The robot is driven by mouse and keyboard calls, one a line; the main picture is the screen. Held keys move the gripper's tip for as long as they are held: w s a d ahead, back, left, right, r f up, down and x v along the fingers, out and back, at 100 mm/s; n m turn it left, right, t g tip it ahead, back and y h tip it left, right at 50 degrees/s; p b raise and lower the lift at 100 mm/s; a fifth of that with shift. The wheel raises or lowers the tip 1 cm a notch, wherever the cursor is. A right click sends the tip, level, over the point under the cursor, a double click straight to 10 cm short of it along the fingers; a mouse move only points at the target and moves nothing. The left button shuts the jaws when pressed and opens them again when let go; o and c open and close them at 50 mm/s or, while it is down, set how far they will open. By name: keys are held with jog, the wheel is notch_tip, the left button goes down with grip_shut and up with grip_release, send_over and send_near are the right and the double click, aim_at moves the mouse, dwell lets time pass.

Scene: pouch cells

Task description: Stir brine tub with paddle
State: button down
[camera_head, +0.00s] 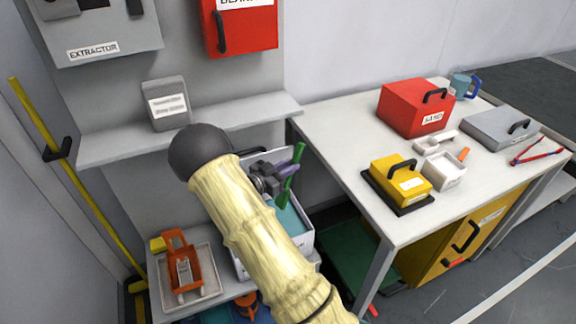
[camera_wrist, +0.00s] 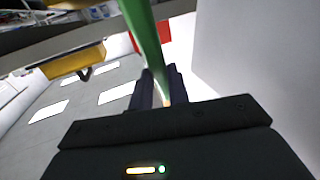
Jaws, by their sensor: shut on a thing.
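The brine tub (camera_head: 304,241) is a white box with teal liquid (camera_head: 290,219) inside, on the low shelf behind my arm. My arm hides much of its left and front. My gripper (camera_head: 284,176) is over the tub, shut on the green paddle (camera_head: 293,172). The paddle is tilted, its upper end leaning right and its lower end over the teal liquid. I cannot tell whether it dips in. In the wrist view, the green shaft (camera_wrist: 147,38) runs up between the dark fingers of my gripper (camera_wrist: 157,82).
An orange tool (camera_head: 183,262) lies in a grey tray (camera_head: 204,293) left of the tub. A shelf (camera_head: 110,145) with a grey labelled box (camera_head: 166,105) is above. The white table (camera_head: 340,150) at right holds a red box (camera_head: 413,108) and a yellow box (camera_head: 402,180).

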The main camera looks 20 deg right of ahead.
jog(key=shift+f+b, duration=4.5)
jog(key=shift+f, duration=2.8)
